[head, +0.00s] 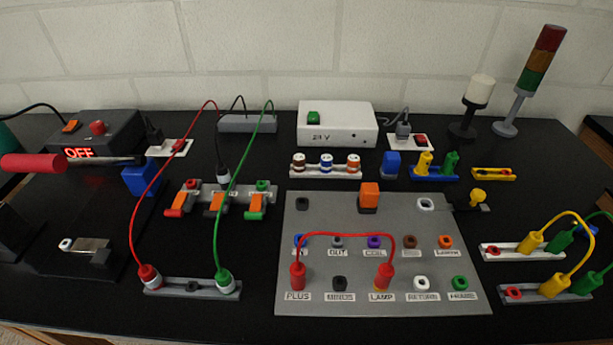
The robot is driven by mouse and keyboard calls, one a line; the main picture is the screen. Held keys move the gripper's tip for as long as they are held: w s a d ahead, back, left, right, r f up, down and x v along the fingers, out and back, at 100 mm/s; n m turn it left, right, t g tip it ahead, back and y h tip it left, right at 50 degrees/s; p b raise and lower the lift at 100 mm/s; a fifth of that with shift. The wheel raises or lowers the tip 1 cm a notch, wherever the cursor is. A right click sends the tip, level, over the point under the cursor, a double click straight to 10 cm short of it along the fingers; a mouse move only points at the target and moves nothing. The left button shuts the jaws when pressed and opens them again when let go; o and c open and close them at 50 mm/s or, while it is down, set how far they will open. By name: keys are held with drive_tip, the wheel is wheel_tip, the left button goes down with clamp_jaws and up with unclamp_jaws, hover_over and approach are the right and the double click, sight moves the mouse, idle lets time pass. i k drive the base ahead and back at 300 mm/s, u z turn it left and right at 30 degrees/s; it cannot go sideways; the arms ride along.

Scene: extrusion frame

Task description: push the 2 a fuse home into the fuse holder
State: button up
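A white rack (324,174) at the back middle holds three small banded cylinders that look like fuses. One is brown (299,160), one blue (326,161) and one orange (353,162). No rating is readable, so I cannot tell which is the 2 A fuse. The fuse holder is not clearly marked. I cannot tell whether either is the holder. My gripper is not in view.
A red lead (343,236) arches between PLUS and LAMP on the panel. Red and green leads cross the left side to a grey strip (192,287). A red-handled tool (32,165) lies above the table at left.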

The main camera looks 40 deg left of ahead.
sight(326, 163)
drive_tip(key=u, duration=2.4)
drive_tip(key=k, duration=0.75)
drive_tip(key=z, duration=0.9)
drive_tip(key=i, duration=1)
